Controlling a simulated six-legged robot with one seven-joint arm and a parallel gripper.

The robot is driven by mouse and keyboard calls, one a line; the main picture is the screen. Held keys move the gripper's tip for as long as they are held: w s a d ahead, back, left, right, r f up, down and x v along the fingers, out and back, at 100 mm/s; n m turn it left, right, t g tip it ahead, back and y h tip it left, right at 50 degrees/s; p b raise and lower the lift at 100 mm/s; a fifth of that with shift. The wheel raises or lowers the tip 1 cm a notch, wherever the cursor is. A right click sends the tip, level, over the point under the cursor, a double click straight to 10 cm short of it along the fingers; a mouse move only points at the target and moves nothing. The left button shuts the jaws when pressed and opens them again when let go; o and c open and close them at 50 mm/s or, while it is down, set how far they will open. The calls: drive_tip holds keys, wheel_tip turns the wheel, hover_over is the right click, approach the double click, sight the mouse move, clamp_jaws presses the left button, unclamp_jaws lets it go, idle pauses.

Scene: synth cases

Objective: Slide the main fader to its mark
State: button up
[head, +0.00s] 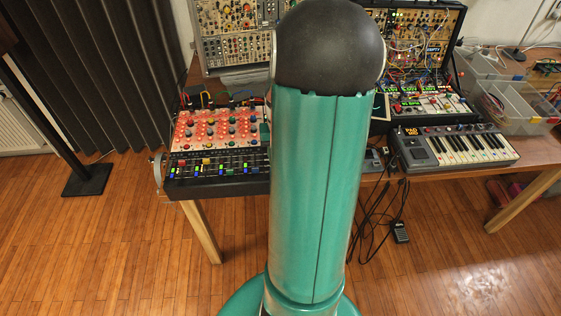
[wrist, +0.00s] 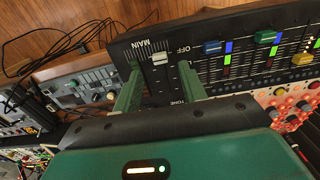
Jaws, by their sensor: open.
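In the wrist view the main fader's pale cap (wrist: 160,58) stands in its slot on the dark mixer panel (wrist: 240,72), just below the word MAIN. My gripper (wrist: 160,77) is open, with its two green fingers apart on either side of the fader's track. The cap shows between them, toward their tips; I cannot tell whether either finger touches it. The fader's mark cannot be made out. In the head view the mixer (head: 218,187) lies on the table at the left; my arm hides my gripper and the main fader there.
Blue (wrist: 212,47), green (wrist: 266,37) and yellow (wrist: 302,59) fader caps stand beside the main fader, with red-lit knobs (wrist: 292,112) beyond. A grey device (wrist: 88,85) lies on the other side. In the head view a small keyboard (head: 455,146) sits to the right, with cables (head: 372,215) hanging below.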

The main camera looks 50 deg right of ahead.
wheel_tip(320, 180, up, 9)
drive_tip(key=shift+r, duration=0.15)
drive_tip(key=shift+a, duration=0.1)
idle(0.5)
drive_tip(key=w+a+r+n+h, duration=0.1)
drive_tip(key=w+a+r, duration=0.1)
drive_tip(key=a, duration=0.3)
drive_tip(key=w+a+r+n, duration=0.1)
drive_tip(key=w+a+r, duration=0.1)
drive_tip(key=a+r, duration=0.15)
drive_tip(key=s+a+r+n+t, duration=0.1)
drive_tip(key=s+a+n+t, duration=0.1)
drive_tip(key=a, duration=0.6)
drive_tip(key=s+a+r+n+t, duration=0.1)
drive_tip(key=a+r+n, duration=0.1)
drive_tip(key=a, duration=0.7)
drive_tip(key=s+a+r+n+t+y, duration=0.1)
drive_tip(key=s+a+r+n+t, duration=0.1)
drive_tip(key=a, duration=0.6)
drive_tip(key=shift+s+a+r+n+t, duration=0.3)
drive_tip(key=shift+a+n, duration=0.1)
drive_tip(key=shift+n, duration=0.5)
drive_tip(key=shift+d, duration=0.2)
